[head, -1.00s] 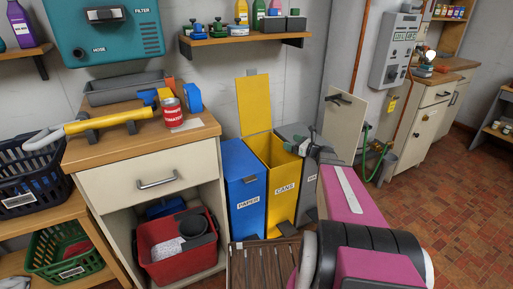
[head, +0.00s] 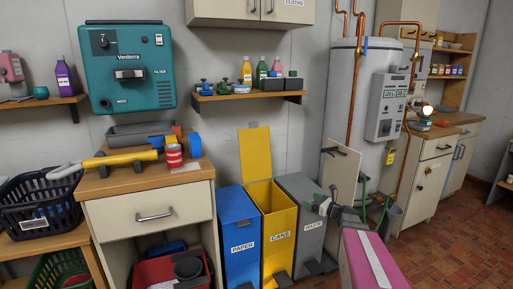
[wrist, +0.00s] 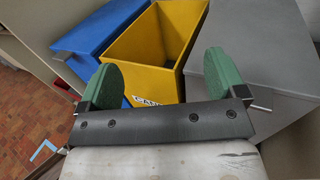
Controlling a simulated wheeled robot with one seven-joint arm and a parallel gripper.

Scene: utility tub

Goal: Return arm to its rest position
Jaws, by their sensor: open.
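My gripper (head: 326,206) is at the end of my pink arm, in front of the grey waste bin (head: 303,215) in the head view. In the wrist view my gripper (wrist: 163,84) has its two green fingers wide apart with nothing between them. The yellow cans bin (head: 279,228) has its lid up, and its open mouth also shows ahead of the fingers in the wrist view (wrist: 125,42). What lies inside it is too dark to tell. The blue paper bin (head: 239,235) and the waste bin have their lids shut.
A wooden cabinet (head: 150,214) with a red can (head: 174,157) and a yellow tool (head: 120,158) on top stands left of the bins. A red tub (head: 160,272) sits in its lower shelf. A water heater (head: 350,90) stands behind right. Brick floor (head: 440,235) is clear at right.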

